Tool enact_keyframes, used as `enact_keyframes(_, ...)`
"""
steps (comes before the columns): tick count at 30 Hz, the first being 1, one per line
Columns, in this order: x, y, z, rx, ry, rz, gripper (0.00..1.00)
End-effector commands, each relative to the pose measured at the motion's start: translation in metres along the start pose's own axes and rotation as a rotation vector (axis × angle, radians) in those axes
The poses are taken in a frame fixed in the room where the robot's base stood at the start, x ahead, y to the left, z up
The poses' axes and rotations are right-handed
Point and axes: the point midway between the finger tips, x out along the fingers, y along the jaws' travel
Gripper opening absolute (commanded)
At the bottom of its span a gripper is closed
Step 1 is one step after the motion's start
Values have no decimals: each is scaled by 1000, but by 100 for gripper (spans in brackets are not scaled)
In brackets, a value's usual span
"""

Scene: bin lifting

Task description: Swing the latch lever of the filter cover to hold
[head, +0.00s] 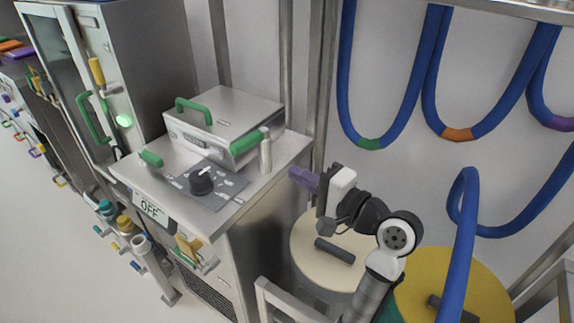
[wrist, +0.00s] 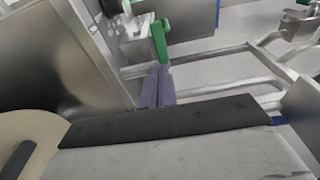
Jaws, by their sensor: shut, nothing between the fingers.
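A steel box-like cover (head: 225,110) with a green handle on top sits on the steel cabinet. A green lever (head: 247,142) lies along its front right edge, beside a short upright metal post (head: 265,156); it looks like the latch lever, though no label shows this. My gripper (head: 294,174) is shut and empty, its purple fingers pointing left, to the right of the cabinet's corner. In the wrist view the closed fingers (wrist: 160,70) appear just below the end of a green bar (wrist: 160,42). I cannot tell whether they touch. The lever's pivot is not clear.
The cabinet top (head: 285,148) also carries a black knob (head: 202,181) and another green grip (head: 151,158). An OFF sign (head: 150,208) hangs at its front. A pale-lidded drum (head: 310,240) stands below my arm, and blue hoses (head: 350,60) hang at right.

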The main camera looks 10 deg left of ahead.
Motion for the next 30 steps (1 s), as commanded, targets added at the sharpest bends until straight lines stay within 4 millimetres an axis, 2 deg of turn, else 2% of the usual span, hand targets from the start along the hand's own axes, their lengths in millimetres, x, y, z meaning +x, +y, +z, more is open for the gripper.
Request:
enact_keyframes(9, 69, -3, 2, -1, -5, 0, 0)
enact_keyframes(15, 104, -3, 2, -2, -4, 0, 0)
enact_keyframes(21, 122, -1, 1, -4, -2, 0, 0)
enact_keyframes(30, 124, 0, 0, -5, 1, 0, 0)
